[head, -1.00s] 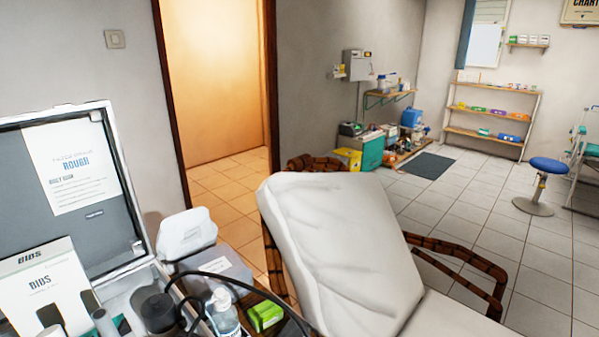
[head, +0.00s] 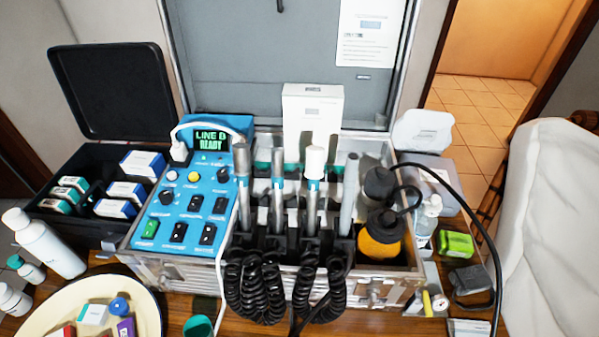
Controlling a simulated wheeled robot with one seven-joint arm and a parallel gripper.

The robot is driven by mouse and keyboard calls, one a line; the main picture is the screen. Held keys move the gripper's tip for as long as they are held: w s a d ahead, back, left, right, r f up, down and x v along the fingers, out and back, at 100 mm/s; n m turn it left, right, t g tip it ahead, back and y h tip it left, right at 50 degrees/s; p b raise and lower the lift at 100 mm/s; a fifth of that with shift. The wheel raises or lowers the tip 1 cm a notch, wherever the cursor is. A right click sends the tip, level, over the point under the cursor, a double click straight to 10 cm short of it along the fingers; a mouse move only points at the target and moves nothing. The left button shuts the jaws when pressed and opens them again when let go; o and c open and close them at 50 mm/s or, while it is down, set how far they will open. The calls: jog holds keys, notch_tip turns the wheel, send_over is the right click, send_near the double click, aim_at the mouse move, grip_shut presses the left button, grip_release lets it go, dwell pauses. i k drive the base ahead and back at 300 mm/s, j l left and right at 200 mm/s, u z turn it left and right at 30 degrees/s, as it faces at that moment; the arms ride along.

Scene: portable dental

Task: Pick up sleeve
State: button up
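My gripper is not in view in the head view. No thing is plainly marked as a sleeve, and I cannot tell which item it is. Several handpieces stand upright in a black holder in the open metal case (head: 160,268). One handpiece (head: 313,190) has a white upper part; the grey ones beside it include the leftmost handpiece (head: 243,185). A white box (head: 312,115) stands behind them. A blue control unit (head: 190,200) at the left of the case reads "LINE B READY".
A black box (head: 105,240) with small cartons is open at left. White bottles (head: 45,243) and a cream plate (head: 72,292) of small items stand in front of it. A black-and-orange bulb (head: 380,240), a clear bottle (head: 427,215) and a green packet (head: 455,243) are at right. Black cords hang in front.

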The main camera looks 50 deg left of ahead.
aim_at(316, 155)
jog(key=u, duration=1.25)
jog(key=i+z, duration=0.1)
jog(key=z, duration=0.25)
